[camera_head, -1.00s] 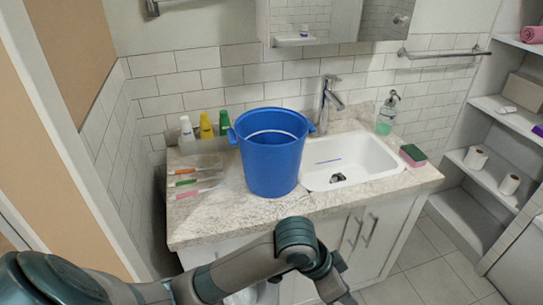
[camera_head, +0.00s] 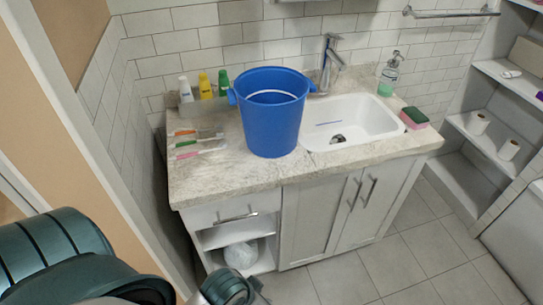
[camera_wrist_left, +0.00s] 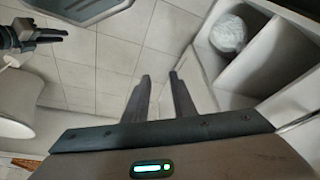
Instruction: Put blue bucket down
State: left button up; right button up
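The blue bucket (camera_head: 272,118) stands upright on the marble counter (camera_head: 230,175), just left of the white sink (camera_head: 350,120). No gripper touches it. My left arm comes in at the lower left of the head view, below the counter and in front of the cabinet; its fingers are not clear there. In the left wrist view my left gripper (camera_wrist_left: 160,95) has its two fingers apart with nothing between them. My right gripper (camera_wrist_left: 50,36) seems to show small at the upper left of that view, too small to tell whether it is open.
Several bottles (camera_head: 204,86) and toothbrushes (camera_head: 198,143) lie or stand left of the bucket. A soap dispenser (camera_head: 388,75) and a sponge (camera_head: 414,118) are right of the sink. A round white object (camera_head: 241,255) sits in the open cabinet shelf. Wall shelves (camera_head: 490,145) stand at right.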

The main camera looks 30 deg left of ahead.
pick_arm(q)
jog(key=s+f+t, duration=0.1)
jog(key=s+f, duration=0.2)
jog(key=f, duration=1.4)
jog(key=s+d+f, duration=0.1)
jog(key=s+f, duration=0.2)
jog(key=f, duration=1.5)
jog(key=shift+s+d+f+t+h, duration=0.2)
jog(key=shift+d+t+h, duration=0.1)
jog(key=shift+t, duration=0.1)
jog(key=shift+w+r, duration=0.1)
jog(key=shift+w, duration=0.05)
